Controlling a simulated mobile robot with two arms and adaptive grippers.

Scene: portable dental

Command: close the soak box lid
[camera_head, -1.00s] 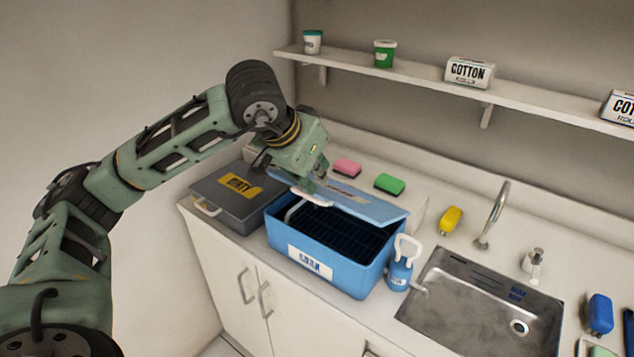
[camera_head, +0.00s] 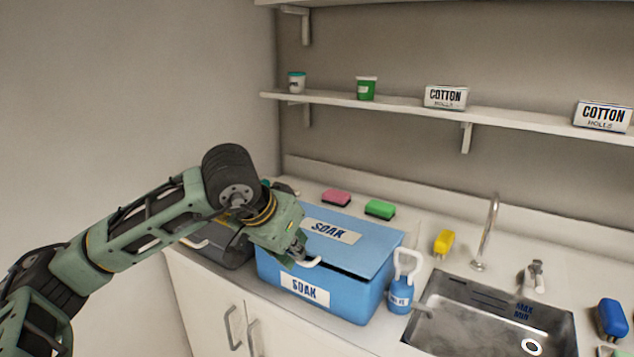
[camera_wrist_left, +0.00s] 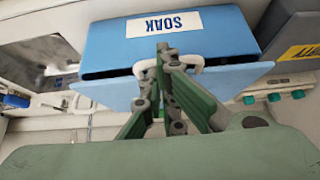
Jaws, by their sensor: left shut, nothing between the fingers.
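The blue soak box (camera_head: 345,293) stands on the counter, with a SOAK label on its front. Its blue lid (camera_head: 360,243) lies nearly flat over the top, with a dark gap showing along the front and right edge. The box front also shows in the left wrist view (camera_wrist_left: 100,95), along with the lid (camera_wrist_left: 225,30). My left gripper (camera_head: 303,256) is shut at the lid's front edge, by the white handle (camera_head: 309,263). In the left wrist view the fingertips (camera_wrist_left: 163,50) are together in front of the handle, with nothing seen between them. My right gripper is not in view.
A grey box (camera_head: 225,245) stands left of the soak box, partly behind my arm. A blue bottle with a white handle (camera_head: 400,293) is close on the right, beside the sink (camera_head: 480,310). Pink (camera_head: 336,198) and green (camera_head: 380,209) sponges lie behind.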

